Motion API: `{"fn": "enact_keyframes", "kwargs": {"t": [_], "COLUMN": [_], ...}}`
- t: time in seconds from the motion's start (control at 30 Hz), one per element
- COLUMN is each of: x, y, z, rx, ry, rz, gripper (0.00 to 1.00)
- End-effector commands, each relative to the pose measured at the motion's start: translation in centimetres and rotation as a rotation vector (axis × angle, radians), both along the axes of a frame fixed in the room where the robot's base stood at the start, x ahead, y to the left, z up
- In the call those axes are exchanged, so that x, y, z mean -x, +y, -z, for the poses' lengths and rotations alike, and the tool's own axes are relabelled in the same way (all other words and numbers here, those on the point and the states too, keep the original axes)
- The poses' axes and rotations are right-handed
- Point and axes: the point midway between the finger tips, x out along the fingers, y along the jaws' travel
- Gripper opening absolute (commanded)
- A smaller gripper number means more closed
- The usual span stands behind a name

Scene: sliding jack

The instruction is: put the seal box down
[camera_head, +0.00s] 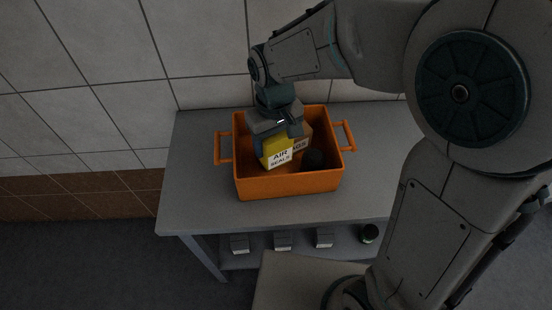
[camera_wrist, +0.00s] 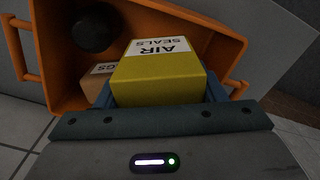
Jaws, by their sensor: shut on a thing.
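The seal box (camera_head: 276,152) is yellow with a white band reading "AIR SEALS". It shows large in the wrist view (camera_wrist: 158,80). My gripper (camera_wrist: 160,97) is shut on it, with a blue finger on each side. In the head view my gripper (camera_head: 272,138) reaches down into an orange crate (camera_head: 290,185), and the box is within the crate's opening. I cannot tell whether the box touches the crate's floor. The crate's rim also shows in the wrist view (camera_wrist: 190,12).
In the crate, a brown box (camera_head: 303,137) stands close behind the seal box, and a dark round thing (camera_head: 312,158) lies to its right. The crate stands on a grey table (camera_head: 195,180) with free room on both sides. Several small boxes (camera_head: 283,241) sit on the lower shelf.

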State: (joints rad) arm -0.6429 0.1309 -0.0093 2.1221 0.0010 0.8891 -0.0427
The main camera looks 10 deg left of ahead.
Motion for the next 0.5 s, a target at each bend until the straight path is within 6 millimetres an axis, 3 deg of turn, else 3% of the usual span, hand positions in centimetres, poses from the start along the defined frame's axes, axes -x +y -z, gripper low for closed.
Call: {"fn": "enact_keyframes", "kwargs": {"t": [0.1, 0.33, 0.5], "x": [0.0, -0.1, 0.0], "y": [-0.1, 0.0, 0.0], "z": [2.4, 4.5, 7.2], "rx": [0.003, 0.0, 0.001], "ry": [0.003, 0.001, 0.003], "rz": [0.002, 0.002, 0.002], "gripper": [0.37, 0.37, 0.37]}}
